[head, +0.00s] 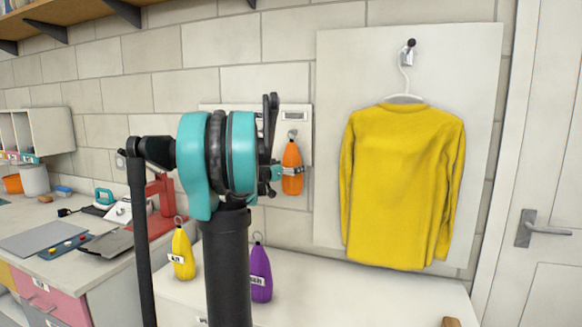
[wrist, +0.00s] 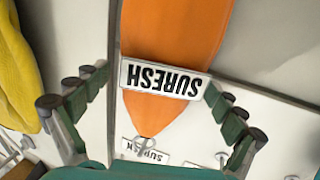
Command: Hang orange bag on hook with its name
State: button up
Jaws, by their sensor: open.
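The orange bag (head: 292,170) is upright against the white hook board (head: 306,122) in the head view, its top ring at a hook below a label. In the wrist view, which shows things upside down, the orange bag (wrist: 178,35) carries a SURESH tag (wrist: 165,79). A board label (wrist: 150,153) by its ring also reads SURESH. The ring appears to be on the hook, but the exact contact is too small to tell. My gripper (wrist: 160,82) is open, with its fingers on either side of the bag. In the head view my arm hides much of the board.
A yellow bag (head: 182,253) and a purple bag (head: 261,273) stand on the white counter (head: 330,290) below. A yellow shirt (head: 403,185) hangs on the right. A red object (head: 161,198) and a workbench are at the left.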

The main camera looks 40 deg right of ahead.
jog(key=v, duration=1.1)
jog(key=a+f+n+t+y, duration=0.3)
jog(key=a+f+n+y, duration=0.55)
jog(key=a+f, duration=1.25)
jog(key=s+a+f+n+y, duration=0.2)
jog(key=a+f+y, duration=0.1)
jog(key=a, duration=0.5)
jog(key=s+a+f+n+y, duration=0.2)
jog(key=a+f+n+y, duration=0.15)
jog(key=a, duration=0.45)
jog(key=s+a+f+n+y, duration=0.2)
jog(key=a+f+y, duration=0.15)
jog(key=a, duration=0.45)
jog(key=s+f+g, duration=0.2)
jog(key=s+f, duration=0.5)
jog(key=s, duration=0.4)
jog(key=shift+s+d+g+h, duration=0.3)
jog(key=shift+s+d+h, duration=0.05)
jog(key=shift+h, duration=0.1)
jog(key=shift+r, duration=0.1)
